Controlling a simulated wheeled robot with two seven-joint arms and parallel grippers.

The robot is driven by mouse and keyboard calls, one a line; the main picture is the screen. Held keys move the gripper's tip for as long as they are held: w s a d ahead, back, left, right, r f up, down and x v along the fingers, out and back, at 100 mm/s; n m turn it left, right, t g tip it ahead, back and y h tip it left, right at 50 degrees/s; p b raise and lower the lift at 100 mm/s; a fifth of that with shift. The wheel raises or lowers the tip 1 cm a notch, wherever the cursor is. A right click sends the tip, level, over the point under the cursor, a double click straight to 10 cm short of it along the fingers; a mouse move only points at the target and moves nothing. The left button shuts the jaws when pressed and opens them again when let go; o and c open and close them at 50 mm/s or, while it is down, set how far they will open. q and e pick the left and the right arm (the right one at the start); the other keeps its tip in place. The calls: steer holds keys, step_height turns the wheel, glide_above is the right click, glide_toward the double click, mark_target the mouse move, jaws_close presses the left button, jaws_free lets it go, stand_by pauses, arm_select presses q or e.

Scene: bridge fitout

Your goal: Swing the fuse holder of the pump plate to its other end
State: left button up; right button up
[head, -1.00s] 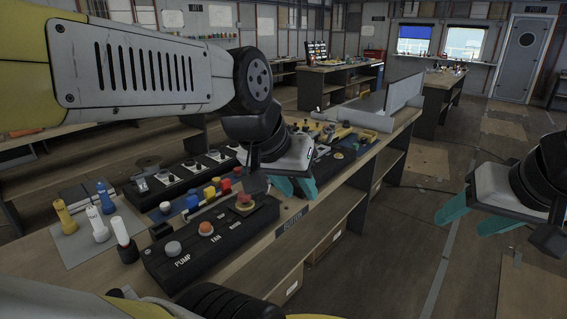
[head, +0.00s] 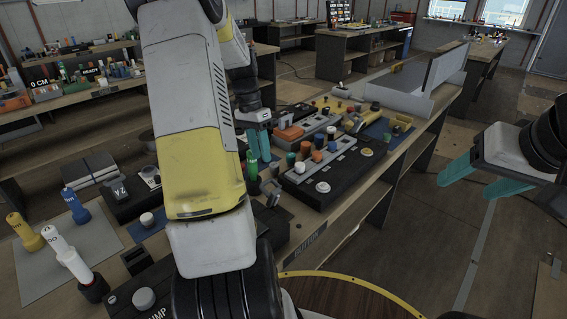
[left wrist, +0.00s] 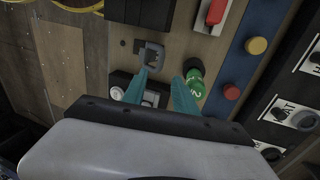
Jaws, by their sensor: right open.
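My left gripper (head: 259,145) is over the middle of the bench in the head view, fingers pointing down. In the left wrist view its teal fingers (left wrist: 161,78) are apart. A grey U-shaped piece (left wrist: 152,55) shows just beyond and between the fingertips; it may be the fuse holder, but I cannot tell whether the fingers touch it. Black blocks (left wrist: 150,12) lie beyond it. No pump plate label is readable there. In the head view my left arm hides much of the bench. My right gripper (head: 462,190) is open and empty, right of the bench over the floor.
A green knob (left wrist: 194,84) marked 2 stands close beside the right finger in the left wrist view. A dark panel (head: 330,182) with coloured knobs lies right of the left gripper. Labelled yellow, blue and white handles (head: 66,252) stand at the left.

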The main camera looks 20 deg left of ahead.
arm_select(q)
steer(key=x, duration=0.7)
steer(key=shift+f, duration=0.4)
steer(key=shift+c, duration=0.4)
jaws_close()
stand_by(0.6)
